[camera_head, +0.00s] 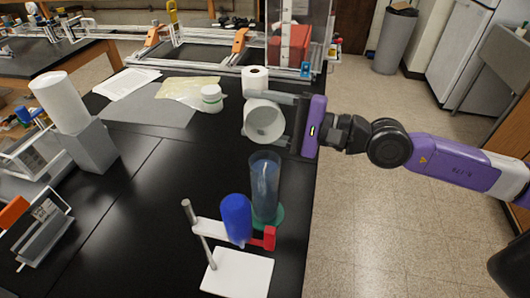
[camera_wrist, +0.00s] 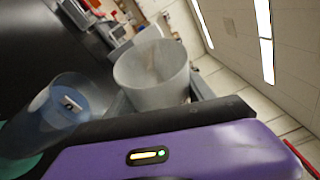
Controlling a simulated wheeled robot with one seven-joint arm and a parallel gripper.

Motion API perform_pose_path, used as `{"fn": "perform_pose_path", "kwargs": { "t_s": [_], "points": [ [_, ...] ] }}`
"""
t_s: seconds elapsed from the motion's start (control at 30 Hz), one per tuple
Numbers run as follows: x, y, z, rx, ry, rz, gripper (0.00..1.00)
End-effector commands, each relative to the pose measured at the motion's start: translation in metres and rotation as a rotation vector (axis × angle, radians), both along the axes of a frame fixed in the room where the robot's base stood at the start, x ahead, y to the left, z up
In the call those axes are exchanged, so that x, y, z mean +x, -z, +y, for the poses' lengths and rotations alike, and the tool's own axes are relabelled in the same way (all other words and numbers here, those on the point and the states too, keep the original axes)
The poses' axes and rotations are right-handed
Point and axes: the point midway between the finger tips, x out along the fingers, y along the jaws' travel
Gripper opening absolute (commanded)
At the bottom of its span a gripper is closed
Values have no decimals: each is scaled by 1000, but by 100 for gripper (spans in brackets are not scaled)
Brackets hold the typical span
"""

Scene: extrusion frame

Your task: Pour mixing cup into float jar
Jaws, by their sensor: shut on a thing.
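My gripper (camera_head: 272,119) is shut on the mixing cup (camera_head: 264,122), a pale translucent cup. The cup is tipped, with its open mouth facing the head camera. In the wrist view the cup (camera_wrist: 153,82) sits between the fingers and its inside looks empty, though I cannot be sure. The float jar (camera_head: 265,188), which I take to be the clear bluish cylinder on a green base, stands upright on the black bench, below the cup in the head view. The jar (camera_wrist: 60,110) shows at the left of the wrist view, apart from the cup.
A stand with a white base (camera_head: 238,274) and red clamp holds a blue rounded piece (camera_head: 236,217) close beside the jar. A white cylinder on a grey block (camera_head: 92,146) stands left. The middle bench is clear.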

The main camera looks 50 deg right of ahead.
Motion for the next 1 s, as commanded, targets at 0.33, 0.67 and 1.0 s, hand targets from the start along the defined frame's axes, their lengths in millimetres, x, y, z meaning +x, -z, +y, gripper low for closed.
{"fn": "perform_pose_path", "kwargs": {
  "t_s": [0.33,0.67,1.0],
  "points": [
    [2,2,-2,132,-1,114,17],
    [2,-3,-2,251,-2,215,17],
    [3,4,-3,442,-3,381,17]
  ]
}}
